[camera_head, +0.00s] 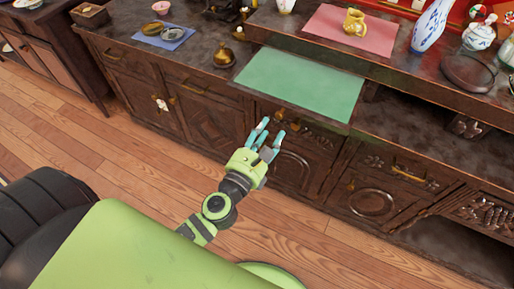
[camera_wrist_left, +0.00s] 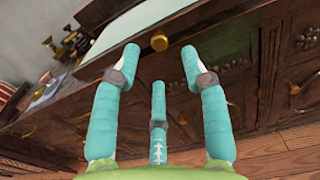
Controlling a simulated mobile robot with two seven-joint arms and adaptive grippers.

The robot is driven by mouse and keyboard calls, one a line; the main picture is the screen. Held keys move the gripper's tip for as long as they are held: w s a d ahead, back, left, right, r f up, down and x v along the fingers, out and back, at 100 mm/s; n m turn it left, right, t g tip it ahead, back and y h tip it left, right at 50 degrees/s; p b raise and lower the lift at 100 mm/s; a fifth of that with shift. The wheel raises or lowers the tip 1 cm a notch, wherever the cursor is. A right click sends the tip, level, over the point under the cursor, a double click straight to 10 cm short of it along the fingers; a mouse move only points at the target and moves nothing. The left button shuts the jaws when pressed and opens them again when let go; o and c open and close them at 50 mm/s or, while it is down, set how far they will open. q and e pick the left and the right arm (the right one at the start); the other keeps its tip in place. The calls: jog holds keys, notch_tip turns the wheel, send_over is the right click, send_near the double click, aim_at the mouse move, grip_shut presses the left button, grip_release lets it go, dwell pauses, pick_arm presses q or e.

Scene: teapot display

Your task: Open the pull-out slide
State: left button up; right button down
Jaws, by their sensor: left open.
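The pull-out slide cannot be told apart for certain; a dark wooden front with a round brass knob (camera_wrist_left: 159,42) shows in the left wrist view, under the cabinet top. In the head view a green mat (camera_head: 300,85) lies on the cabinet top above that area. My left gripper (camera_head: 268,138) is open and empty in front of the cabinet, just below the mat's front edge. In the left wrist view its teal fingers (camera_wrist_left: 159,62) are spread, and the knob shows beyond and between the two upper fingertips. No contact with the knob is visible. My right gripper is not in view.
The dark carved cabinet (camera_head: 205,138) has drawers and doors with brass handles. A pink mat (camera_head: 320,24) with a gold jug (camera_head: 354,22), a white-blue vase (camera_head: 430,26) and a brown pot (camera_head: 223,55) stand on top. The wooden floor (camera_head: 130,170) in front is clear.

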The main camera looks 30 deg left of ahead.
pick_arm(q)
jog(key=s, duration=0.6)
jog(key=shift+s, duration=0.2)
jog(key=shift+a, duration=0.1)
jog(key=s+a+f+n+g+p, duration=0.1)
jog(key=s+f+n+g+p, duration=0.15)
jog(key=f+n, duration=0.45)
jog(key=s+a+f+n+g+y+p, duration=0.1)
jog(key=s+a+f+n+g, duration=0.2)
jog(key=f, duration=0.8)
jog(key=s+f+n+g+p, duration=0.2)
jog(key=f+n+g, duration=0.3)
jog(key=f, duration=0.4)
jog(key=s+f+n+g+p, duration=0.2)
jog(key=s+f+n, duration=0.4)
jog(key=s+n, duration=0.3)
jog(key=s+a+f+n+g+p, duration=0.1)
jog(key=s+f+n+g, duration=0.3)
jog(key=s+n, duration=0.6)
jog(key=s+f+p, duration=0.1)
jog(key=s+f, duration=0.1)
jog(key=s, duration=0.1)
jog(key=shift+s+a, duration=0.25)
jog(key=shift+a, duration=0.05)
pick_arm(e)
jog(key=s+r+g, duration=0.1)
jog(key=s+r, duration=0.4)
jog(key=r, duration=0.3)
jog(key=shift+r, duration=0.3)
